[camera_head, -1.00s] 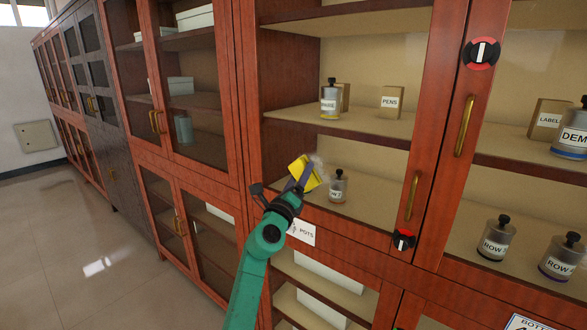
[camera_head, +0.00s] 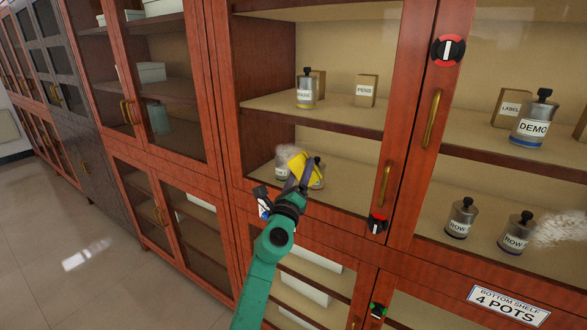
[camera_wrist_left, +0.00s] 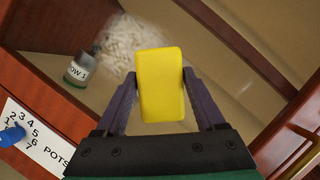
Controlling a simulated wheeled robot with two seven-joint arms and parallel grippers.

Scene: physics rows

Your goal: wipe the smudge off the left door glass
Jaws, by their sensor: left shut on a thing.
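The left door glass (camera_head: 345,150) covers the shelves in the middle of the head view. A pale whitish smudge (camera_head: 286,150) lies on it, low and to the left; it also shows in the left wrist view (camera_wrist_left: 124,38), just left of and behind the yellow pad. My left gripper (camera_head: 304,176) is shut on a yellow pad (camera_head: 299,165). The pad sits upright between the two fingers in the left wrist view (camera_wrist_left: 161,85). It is in front of the glass beside the smudge and overlaps its right edge in the head view. I cannot tell whether it touches the glass.
Behind the glass stand a ROW pot (camera_head: 281,171) and a PENS box (camera_head: 365,90). Another pale smudge (camera_head: 562,230) lies on the right door glass. The floor at left is clear.

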